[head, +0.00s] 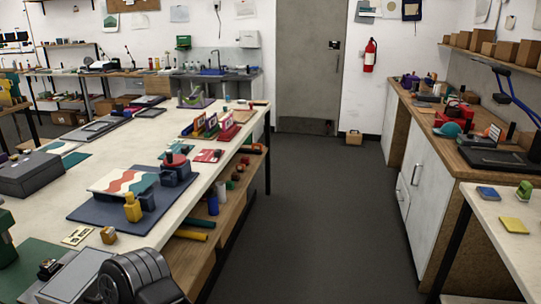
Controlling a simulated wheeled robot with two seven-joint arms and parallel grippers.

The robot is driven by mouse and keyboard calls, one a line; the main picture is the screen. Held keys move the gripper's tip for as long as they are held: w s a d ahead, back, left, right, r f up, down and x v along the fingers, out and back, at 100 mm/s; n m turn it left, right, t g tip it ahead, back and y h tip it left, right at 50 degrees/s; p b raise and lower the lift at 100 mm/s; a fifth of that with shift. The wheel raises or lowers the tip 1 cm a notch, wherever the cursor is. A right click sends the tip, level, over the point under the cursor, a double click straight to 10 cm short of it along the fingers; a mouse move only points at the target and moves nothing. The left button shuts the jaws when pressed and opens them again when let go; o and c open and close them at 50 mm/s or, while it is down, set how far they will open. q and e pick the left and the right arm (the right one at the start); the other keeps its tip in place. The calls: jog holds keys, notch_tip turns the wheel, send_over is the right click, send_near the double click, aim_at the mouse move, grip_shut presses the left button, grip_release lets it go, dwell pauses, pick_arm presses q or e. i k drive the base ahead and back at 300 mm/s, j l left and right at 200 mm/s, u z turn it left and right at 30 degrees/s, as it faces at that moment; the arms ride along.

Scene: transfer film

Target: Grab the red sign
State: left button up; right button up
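A small red sign (226,122) stands upright in a red base on the long white table, at the right end of a row of small standing signs. The sign beside it (211,123) and a blue-based one (198,126) stand to its left. A flat red card (208,156) lies on the table in front of the row. I cannot make out either of my grippers in this view, and nothing touches the red sign.
The long white table (52,213) holds a blue mat (95,211) with a wavy-patterned board and several blocks. A wooden counter (466,154) runs along the right.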

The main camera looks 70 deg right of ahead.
aim_at(207, 156)
jog(key=z, duration=1.85)
jog(key=i+l, duration=0.2)
jog(key=i, duration=0.3)
jog(key=i+l, duration=0.25)
jog(key=i, duration=0.25)
jog(key=i+l+z, duration=0.1)
jog(key=i+l, duration=0.15)
jog(key=i, duration=0.25)
jog(key=i+l, duration=0.15)
jog(key=i, duration=0.35)
jog(key=i+l+z, duration=0.1)
jog(key=i, duration=0.4)
jog(key=i+l, duration=0.25)
jog(key=i, duration=0.3)
